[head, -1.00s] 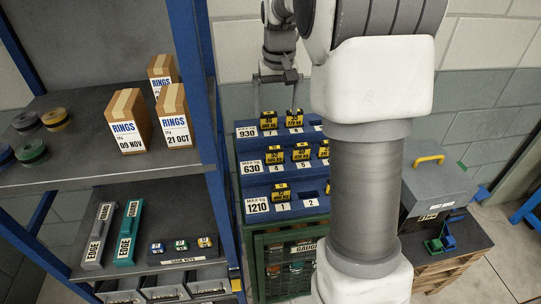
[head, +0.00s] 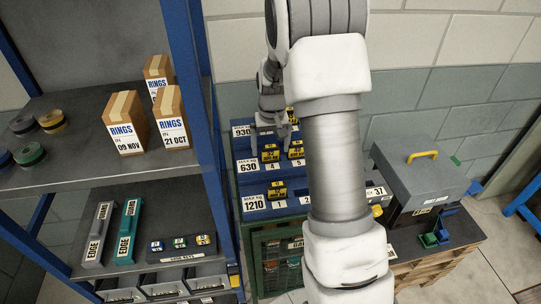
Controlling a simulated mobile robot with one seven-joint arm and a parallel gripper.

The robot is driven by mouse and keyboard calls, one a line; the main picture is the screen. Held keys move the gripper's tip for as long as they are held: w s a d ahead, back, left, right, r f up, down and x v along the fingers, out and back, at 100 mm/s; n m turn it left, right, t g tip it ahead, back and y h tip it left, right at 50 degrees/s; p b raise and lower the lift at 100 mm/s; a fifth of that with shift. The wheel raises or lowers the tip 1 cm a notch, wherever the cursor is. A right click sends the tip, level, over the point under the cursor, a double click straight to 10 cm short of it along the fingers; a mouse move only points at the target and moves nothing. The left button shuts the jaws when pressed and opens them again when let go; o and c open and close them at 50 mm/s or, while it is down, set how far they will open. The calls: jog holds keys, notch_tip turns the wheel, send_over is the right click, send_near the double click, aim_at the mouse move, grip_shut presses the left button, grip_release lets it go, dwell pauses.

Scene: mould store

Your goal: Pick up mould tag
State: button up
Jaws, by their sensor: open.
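Several yellow-and-black mould tags stand on a blue stepped rack (head: 240,176) with rows marked 930, 630 and 1210. Two tags are on the 630 row, a left one (head: 270,153) and a right one (head: 296,150). One tag (head: 277,190) is on the 1210 row, and another (head: 290,114) shows partly on the 930 row behind my gripper. My gripper (head: 273,137) is open, pointing down over the upper rows, close to the 630 tags. Contact with any tag cannot be made out. My arm hides the rack's right side.
A blue-posted shelf at left holds ring boxes (head: 174,118), tape rolls and edge tools. The rack stands on a green cabinet (head: 258,240). At right, a grey case (head: 420,172) with a yellow handle and small green and blue bins sit on a bench.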

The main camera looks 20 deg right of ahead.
jog(key=shift+f, duration=0.15)
jog(key=c, duration=1.4)
jog(key=shift+c, duration=0.2)
notch_tip(320, 180, up, 10)
jog(key=shift+r+b, duration=0.1)
jog(key=shift+b, duration=0.4)
jog(key=shift+r+p, duration=0.7)
jog(key=shift+r, duration=0.2)
